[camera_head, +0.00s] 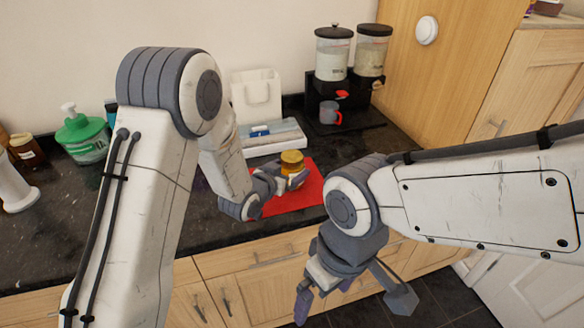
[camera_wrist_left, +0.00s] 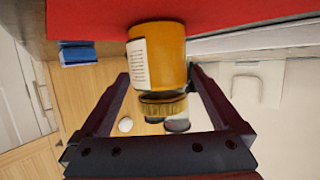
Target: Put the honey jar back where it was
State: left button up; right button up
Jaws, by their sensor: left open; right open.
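The honey jar (camera_head: 292,158), amber with a yellow lid, stands on a red mat (camera_head: 312,190) on the counter. In the left wrist view the picture is turned over, and the jar (camera_wrist_left: 160,55) shows a white label and its ribbed gold lid, its base against the red mat (camera_wrist_left: 95,18). My left gripper (camera_head: 282,180) is at the jar; its open fingers (camera_wrist_left: 160,80) lie one on each side, with gaps visible near the lid. My right gripper (camera_head: 352,298) is open and empty, in front of the counter's edge.
Behind the mat are a white tray (camera_head: 285,143) with a blue item and a white bag-like holder (camera_head: 257,97). A black dispenser stand (camera_head: 322,88) with a mug (camera_head: 330,113) stands right of them. A green pump bottle (camera_head: 83,135) is at left.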

pick_arm(q)
jog(key=shift+x, duration=1)
jog(key=c, duration=1.5)
jog(key=shift+r, duration=0.15)
grip_shut()
jog(key=shift+r, duration=0.1)
